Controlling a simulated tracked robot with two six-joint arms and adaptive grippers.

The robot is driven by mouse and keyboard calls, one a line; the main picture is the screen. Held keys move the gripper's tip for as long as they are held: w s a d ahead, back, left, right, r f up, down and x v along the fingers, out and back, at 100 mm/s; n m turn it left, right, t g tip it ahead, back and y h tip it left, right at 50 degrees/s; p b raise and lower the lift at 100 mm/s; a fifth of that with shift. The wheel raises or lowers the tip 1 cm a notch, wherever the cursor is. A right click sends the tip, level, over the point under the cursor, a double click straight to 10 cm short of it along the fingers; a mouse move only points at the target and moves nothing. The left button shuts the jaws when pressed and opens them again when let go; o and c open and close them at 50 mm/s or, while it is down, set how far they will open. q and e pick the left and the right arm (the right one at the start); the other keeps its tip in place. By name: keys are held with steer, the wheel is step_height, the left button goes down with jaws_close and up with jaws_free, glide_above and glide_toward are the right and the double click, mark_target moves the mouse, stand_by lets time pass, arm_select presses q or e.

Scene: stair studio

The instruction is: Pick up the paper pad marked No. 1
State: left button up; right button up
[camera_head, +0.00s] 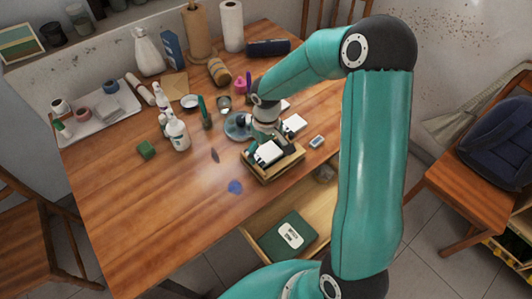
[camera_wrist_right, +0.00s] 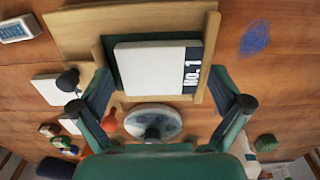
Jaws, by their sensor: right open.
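The paper pad marked No. 1 (camera_wrist_right: 155,68) is a white block with a dark strip lettered "NO. 1". It lies in a shallow wooden tray (camera_wrist_right: 75,30), and in the head view the white pad (camera_head: 268,153) shows in the tray (camera_head: 283,170) near the table's front edge. My right gripper (camera_wrist_right: 160,80) is open, with one finger on each side of the pad in the wrist view. In the head view my right gripper (camera_head: 262,138) is just behind and over the pad, hiding part of it. Whether the fingers touch the pad cannot be told. My left gripper is not in view.
Another white pad (camera_head: 293,124) lies behind the tray. A white spray bottle (camera_head: 177,133) and green block (camera_head: 146,149) stand left. An open drawer (camera_head: 262,216) holds a green book (camera_head: 288,237). The table's front left is mostly clear.

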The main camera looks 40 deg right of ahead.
steer(key=c, duration=1)
steer(key=shift+r, duration=0.1)
